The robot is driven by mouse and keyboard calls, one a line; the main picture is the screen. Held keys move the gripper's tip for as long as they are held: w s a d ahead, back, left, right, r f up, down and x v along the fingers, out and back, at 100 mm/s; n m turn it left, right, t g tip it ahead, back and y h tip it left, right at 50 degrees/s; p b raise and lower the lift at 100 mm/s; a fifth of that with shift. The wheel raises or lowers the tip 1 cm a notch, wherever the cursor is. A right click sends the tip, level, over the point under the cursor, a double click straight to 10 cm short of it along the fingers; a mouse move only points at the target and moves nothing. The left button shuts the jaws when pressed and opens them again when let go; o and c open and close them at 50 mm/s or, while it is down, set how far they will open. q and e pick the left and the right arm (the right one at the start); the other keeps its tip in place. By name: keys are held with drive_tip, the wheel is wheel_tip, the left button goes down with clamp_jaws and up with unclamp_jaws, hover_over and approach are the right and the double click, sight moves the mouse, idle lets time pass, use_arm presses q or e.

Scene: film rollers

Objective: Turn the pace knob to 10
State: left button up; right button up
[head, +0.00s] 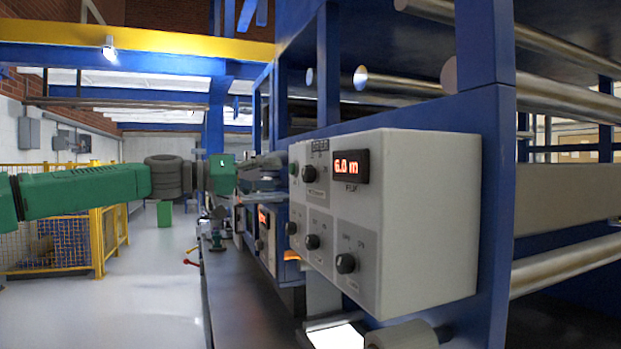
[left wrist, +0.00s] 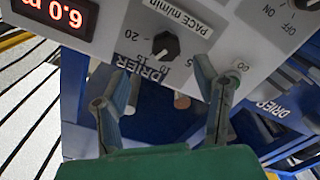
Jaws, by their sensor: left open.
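The pace knob (left wrist: 165,46) is a small black knob on a pale panel in the left wrist view, under a tilted PACE m/min label with a number scale around it. A pale mark shows on the knob, but its exact reading is too small to tell. In the head view it appears to be the black knob (head: 309,174) left of the display. My left gripper (head: 275,170) is at the panel's left side. Its fingers (left wrist: 163,80) are open on either side below the knob, with nothing between them. My right gripper is not in view.
The grey control box (head: 420,220) has a red lit display (head: 349,167) reading about 6.0 m and further knobs, including a lower one (head: 345,263). A blue frame post (head: 490,200) and metal rollers (head: 570,265) stand right. Open floor and a yellow fence (head: 98,240) lie left.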

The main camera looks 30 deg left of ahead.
sight(303, 176)
use_arm(q)
drive_tip(key=x, duration=0.6)
drive_tip(key=shift+w+a+f, duration=0.25)
drive_tip(key=shift+w+f, duration=0.05)
drive_tip(key=shift+w, duration=0.8)
drive_tip(key=shift+w+d, duration=0.2)
drive_tip(key=shift+d, duration=0.25)
drive_tip(key=shift+d+r, duration=0.1)
drive_tip(key=shift+d, duration=0.65)
drive_tip(key=shift+c, duration=1.3)
drive_tip(key=c, duration=0.7)
drive_tip(key=shift+w, duration=0.1)
drive_tip(key=shift+c, duration=1)
drive_tip(key=shift+a+p, duration=0.3)
drive_tip(key=shift+a, duration=0.1)
